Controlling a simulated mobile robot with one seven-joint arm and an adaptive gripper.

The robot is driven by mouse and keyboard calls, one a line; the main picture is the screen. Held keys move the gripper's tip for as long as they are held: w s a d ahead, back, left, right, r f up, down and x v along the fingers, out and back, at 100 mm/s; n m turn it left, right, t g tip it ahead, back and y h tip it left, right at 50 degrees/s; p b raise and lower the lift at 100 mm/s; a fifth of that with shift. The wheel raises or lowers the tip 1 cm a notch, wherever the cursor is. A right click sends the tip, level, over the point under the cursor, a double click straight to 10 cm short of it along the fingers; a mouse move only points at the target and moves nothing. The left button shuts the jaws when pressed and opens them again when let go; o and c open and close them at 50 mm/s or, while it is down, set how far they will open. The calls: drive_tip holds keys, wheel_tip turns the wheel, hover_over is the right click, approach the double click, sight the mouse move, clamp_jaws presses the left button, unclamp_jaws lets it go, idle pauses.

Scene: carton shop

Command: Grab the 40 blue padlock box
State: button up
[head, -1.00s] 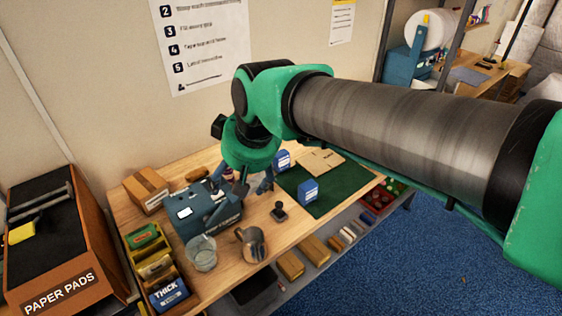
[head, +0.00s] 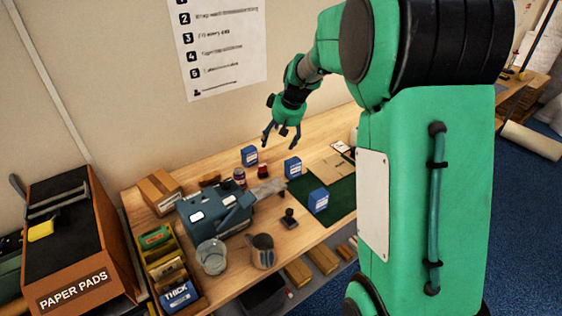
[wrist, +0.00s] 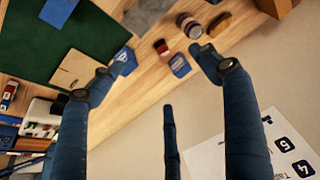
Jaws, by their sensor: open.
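Three blue boxes with white labels stand on the table: one at the back (head: 249,156), one by the mat's back edge (head: 292,166) and one on the green mat (head: 318,200). Their print is too small to read, so I cannot tell which is the 40 padlock box. My gripper (head: 281,137) is open and empty, above the back of the table near the wall. In the wrist view, my gripper's spread fingers (wrist: 158,68) have one blue box (wrist: 180,65) between them in the picture, further down on the table. Another box (wrist: 124,62) is partly hidden by the left finger.
A grey-blue machine (head: 212,212), a glass beaker (head: 211,257), a metal jug (head: 262,251) and a black stamp (head: 289,219) stand towards the front. A dark jar (head: 239,177) and a small red item (head: 263,171) are near the back box. A poster hangs on the wall.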

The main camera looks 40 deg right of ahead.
approach(294, 161)
wheel_tip(294, 161, up, 3)
drive_tip(key=shift+s, duration=0.5)
drive_tip(key=shift+x, duration=4.35)
drive_tip(key=shift+b+x, duration=0.35)
drive_tip(key=shift+x, duration=2.2)
drive_tip(key=c, duration=1.4)
